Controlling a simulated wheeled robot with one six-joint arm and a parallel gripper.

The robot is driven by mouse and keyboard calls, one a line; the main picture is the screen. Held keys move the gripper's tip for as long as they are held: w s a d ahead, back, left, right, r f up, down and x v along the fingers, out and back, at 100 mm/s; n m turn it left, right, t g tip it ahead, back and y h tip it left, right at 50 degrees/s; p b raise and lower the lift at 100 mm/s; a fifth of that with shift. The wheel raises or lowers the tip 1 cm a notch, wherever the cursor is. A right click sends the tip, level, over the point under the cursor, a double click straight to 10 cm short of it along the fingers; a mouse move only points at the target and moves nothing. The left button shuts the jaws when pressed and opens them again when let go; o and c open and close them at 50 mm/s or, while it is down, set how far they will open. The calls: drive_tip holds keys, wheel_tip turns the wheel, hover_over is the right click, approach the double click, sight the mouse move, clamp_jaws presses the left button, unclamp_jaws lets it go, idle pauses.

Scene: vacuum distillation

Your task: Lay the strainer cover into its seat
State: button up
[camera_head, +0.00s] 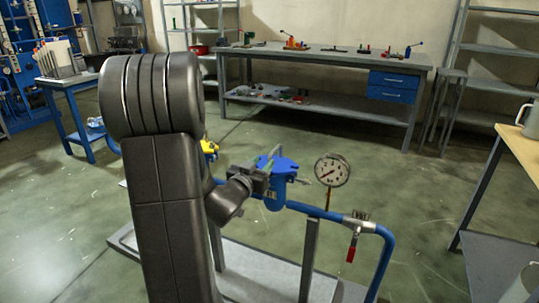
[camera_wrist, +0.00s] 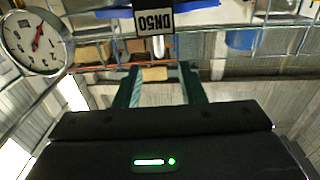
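The blue strainer body (camera_head: 275,200) stands on the blue pipe run, just left of the gauge. A blue flat piece with lugs (camera_head: 284,163) is at its top; I cannot tell whether this is the cover or the body's flange. My gripper (camera_head: 262,171) is close to its left side in the head view, at the end of my dark arm. In the wrist view my gripper's two fingers (camera_wrist: 160,86) stand apart, with background showing between them and nothing seen held. A dark plate labelled DN50 (camera_wrist: 153,20) shows upside down beyond the fingertips.
A round pressure gauge (camera_head: 332,170) stands close right of the strainer, also in the wrist view (camera_wrist: 38,42). A red-handled valve (camera_head: 352,247) is on the pipe's right part. A yellow part (camera_head: 209,147) is behind my arm. A workbench (camera_head: 330,61) stands behind; open floor lies between.

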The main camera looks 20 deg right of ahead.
sight(275, 149)
drive_tip(key=v, duration=0.3)
drive_tip(key=shift+s+a, duration=0.25)
drive_tip(key=b+x, duration=0.1)
drive_tip(key=x, duration=1.2)
drive_tip(key=shift+w+d+f, duration=0.1)
drive_tip(key=shift+w+d, duration=0.15)
drive_tip(key=shift+w, duration=0.05)
drive_tip(key=shift+r, duration=0.3)
drive_tip(key=shift+f, duration=0.1)
